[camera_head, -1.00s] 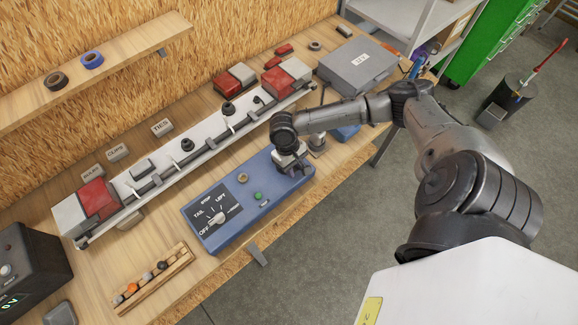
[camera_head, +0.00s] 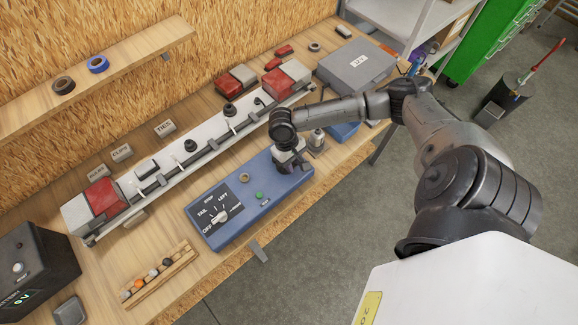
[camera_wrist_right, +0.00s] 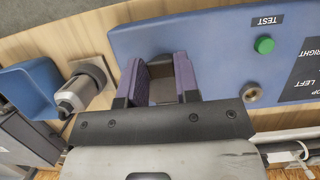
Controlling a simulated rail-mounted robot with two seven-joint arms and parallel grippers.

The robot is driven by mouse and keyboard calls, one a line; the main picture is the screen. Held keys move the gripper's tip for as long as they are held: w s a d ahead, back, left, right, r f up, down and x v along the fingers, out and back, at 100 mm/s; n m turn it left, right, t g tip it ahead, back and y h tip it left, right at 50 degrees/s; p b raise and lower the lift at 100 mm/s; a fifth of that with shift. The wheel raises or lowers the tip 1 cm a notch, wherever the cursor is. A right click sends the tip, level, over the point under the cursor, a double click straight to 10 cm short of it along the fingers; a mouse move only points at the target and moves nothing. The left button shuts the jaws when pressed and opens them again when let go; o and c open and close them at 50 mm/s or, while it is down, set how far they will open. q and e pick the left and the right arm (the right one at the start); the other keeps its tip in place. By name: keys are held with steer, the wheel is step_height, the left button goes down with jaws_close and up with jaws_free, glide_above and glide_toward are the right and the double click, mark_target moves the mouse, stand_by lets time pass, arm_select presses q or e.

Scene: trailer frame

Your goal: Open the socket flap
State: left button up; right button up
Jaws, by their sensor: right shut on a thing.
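The blue control box (camera_head: 225,228) lies on the bench, with a dial, a green button (camera_head: 259,195) and a round brass-coloured port (camera_head: 244,177). My right gripper (camera_head: 291,162) is over the box's far right end and hides the socket there in the head view. In the right wrist view, my right gripper (camera_wrist_right: 160,68) has its two purple-padded fingers on either side of a small grey-brown piece (camera_wrist_right: 161,88) at the blue box, which seems to be the socket flap. It is partly hidden, so I cannot tell its angle. My left gripper is not in view.
A metal plug-like part (camera_wrist_right: 76,93) stands beside the box, near a blue bin (camera_wrist_right: 30,88). A long light bar with red-and-white lamps (camera_head: 103,198) lies behind the box. A rack of small parts (camera_head: 160,270) and a grey case (camera_head: 356,67) are also on the bench.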

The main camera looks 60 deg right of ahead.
steer(key=shift+r, duration=0.1)
steer(key=shift+p+v, duration=1.05)
steer(key=shift+w+d+r, duration=0.15)
steer(key=shift+w, duration=0.15)
steer(key=shift+p, duration=0.3)
steer(key=shift+w+d+r, duration=0.1)
steer(key=shift+w+r, duration=0.1)
steer(key=shift+r, duration=0.1)
steer(key=shift+w+d+r+p, duration=0.2)
steer(key=shift+w+r+p, duration=0.4)
steer(key=shift+p, duration=0.15)
steer(key=shift+w+r, duration=0.1)
steer(key=shift+w+d, duration=0.1)
